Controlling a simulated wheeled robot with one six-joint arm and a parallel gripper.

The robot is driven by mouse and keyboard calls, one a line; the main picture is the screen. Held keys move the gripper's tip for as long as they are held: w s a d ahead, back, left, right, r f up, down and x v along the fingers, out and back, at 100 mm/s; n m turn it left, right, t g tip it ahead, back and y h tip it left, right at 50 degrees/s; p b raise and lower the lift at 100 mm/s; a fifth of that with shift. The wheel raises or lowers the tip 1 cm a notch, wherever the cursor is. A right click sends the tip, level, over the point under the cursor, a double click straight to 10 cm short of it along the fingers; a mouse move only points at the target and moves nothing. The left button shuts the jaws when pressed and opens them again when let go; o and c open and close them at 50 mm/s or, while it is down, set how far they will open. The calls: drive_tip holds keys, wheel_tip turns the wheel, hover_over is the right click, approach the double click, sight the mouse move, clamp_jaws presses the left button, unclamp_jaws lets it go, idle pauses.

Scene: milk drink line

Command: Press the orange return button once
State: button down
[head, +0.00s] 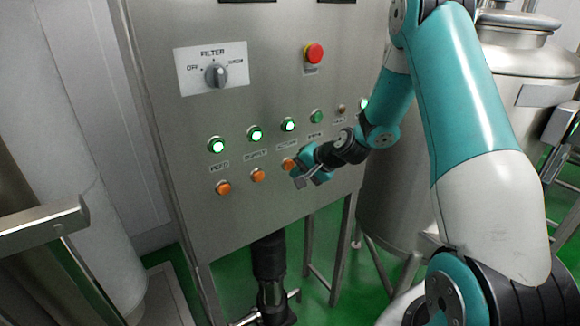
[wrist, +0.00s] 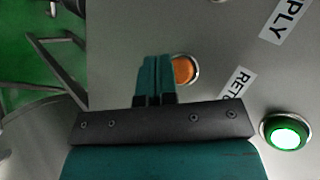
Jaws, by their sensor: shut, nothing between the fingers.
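The orange return button (head: 289,164) is the third in the row of orange buttons on the steel panel, below the RETURN label. In the head view my gripper (head: 301,181) is just beside it, at its lower right. In the wrist view the orange button (wrist: 186,70) shows right of the fingertips of my gripper (wrist: 156,58), next to a partly covered label starting "RET". The fingers are shut together with nothing between them, and partly overlap the button's left edge in that view. I cannot tell whether they touch the panel.
Other orange buttons (head: 223,188) (head: 257,175) sit left in the row. Lit green buttons (head: 217,145) run above. A red emergency button (head: 314,53) and a FILTER knob (head: 215,75) are higher on the panel. A steel tank (head: 525,60) stands right.

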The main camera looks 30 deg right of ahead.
drive_tip(key=shift+w, duration=0.1)
idle(0.5)
drive_tip(key=shift+w, duration=0.35)
drive_tip(key=shift+w, duration=0.4)
idle(0.6)
drive_tip(key=shift+s, duration=0.85)
drive_tip(key=s+b, duration=0.1)
drive_tip(key=s, duration=0.4)
drive_tip(key=shift+d+b, duration=0.1)
drive_tip(key=shift+b, duration=0.2)
idle(0.7)
